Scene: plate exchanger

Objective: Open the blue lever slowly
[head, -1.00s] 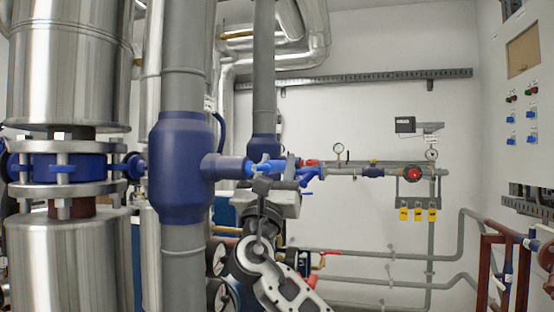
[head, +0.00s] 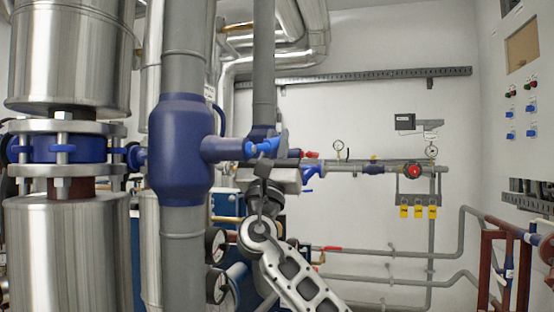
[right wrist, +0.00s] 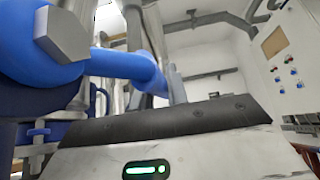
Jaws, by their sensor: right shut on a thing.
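The blue lever (head: 266,147) sits at the end of the blue side branch (head: 226,148) on the grey vertical pipe. In the right wrist view the lever (right wrist: 120,65) runs right from a round blue hub with a grey bolt head (right wrist: 66,35). My right gripper (head: 272,157) reaches it from below and is shut on the lever's outer part. In the right wrist view its fingers (right wrist: 168,84) stand at the lever's far end; the exact contact is partly hidden. My left gripper is not in view.
A thick blue valve body (head: 181,150) stands just left of the lever. Another blue handle (head: 312,172) and a grey pipe run (head: 345,168) lie to the right. Dark round gauges (head: 216,245) are below left.

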